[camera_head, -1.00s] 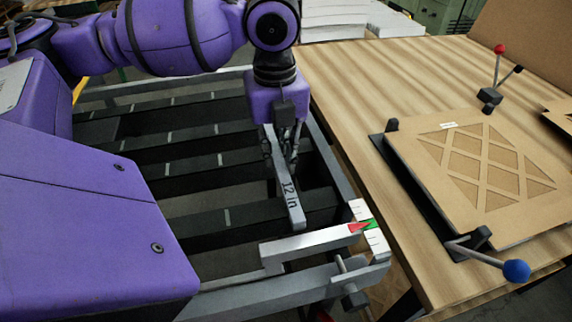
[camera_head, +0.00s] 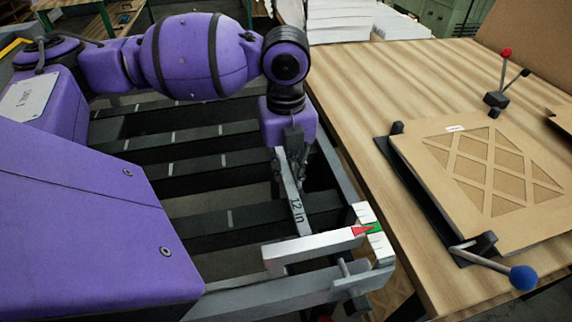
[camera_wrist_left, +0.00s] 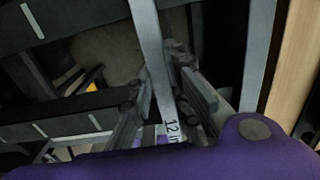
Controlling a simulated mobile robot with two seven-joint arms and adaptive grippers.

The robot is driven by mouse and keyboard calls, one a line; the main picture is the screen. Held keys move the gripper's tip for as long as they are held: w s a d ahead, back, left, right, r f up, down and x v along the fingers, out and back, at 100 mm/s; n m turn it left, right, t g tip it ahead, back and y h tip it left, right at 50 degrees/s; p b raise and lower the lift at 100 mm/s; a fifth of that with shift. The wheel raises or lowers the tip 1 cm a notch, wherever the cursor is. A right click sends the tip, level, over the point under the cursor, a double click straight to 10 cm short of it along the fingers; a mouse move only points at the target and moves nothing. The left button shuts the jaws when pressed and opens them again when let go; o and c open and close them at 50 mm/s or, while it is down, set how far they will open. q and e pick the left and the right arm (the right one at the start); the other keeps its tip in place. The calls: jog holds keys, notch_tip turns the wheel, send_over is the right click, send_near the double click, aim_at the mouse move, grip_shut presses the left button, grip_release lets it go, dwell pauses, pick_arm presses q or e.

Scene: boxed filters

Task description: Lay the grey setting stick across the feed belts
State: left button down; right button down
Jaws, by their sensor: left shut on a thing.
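The grey setting stick (camera_head: 298,208), marked "12 in", is in my left gripper (camera_head: 290,163), which is shut on it. In the head view it runs from between the fingers toward the near rail and pointer bar. The dark feed belts (camera_head: 203,186) with white marks run left to right beneath and beside it. In the left wrist view, the stick (camera_wrist_left: 152,50) passes between the fingers of my left gripper (camera_wrist_left: 168,98) and crosses over the dark belts. I cannot tell whether it touches them. My right gripper is not in view.
A metal bar with a red pointer (camera_head: 318,246) and a white-and-green scale (camera_head: 372,230) stand at the frame's near right corner. The wooden table (camera_head: 400,185) at right holds a cardboard-framed filter (camera_head: 455,205) and levers with red (camera_head: 506,52) and blue (camera_head: 522,277) knobs.

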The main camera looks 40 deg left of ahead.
aim_at(286, 173)
pick_arm(q)
jog(key=c, duration=1.6)
grip_release()
jog(key=shift+c, duration=0.2)
jog(key=shift+r, duration=0.1)
notch_tip(286, 173, up, 13)
jog(key=p, duration=0.1)
jog(key=shift+f, duration=0.2)
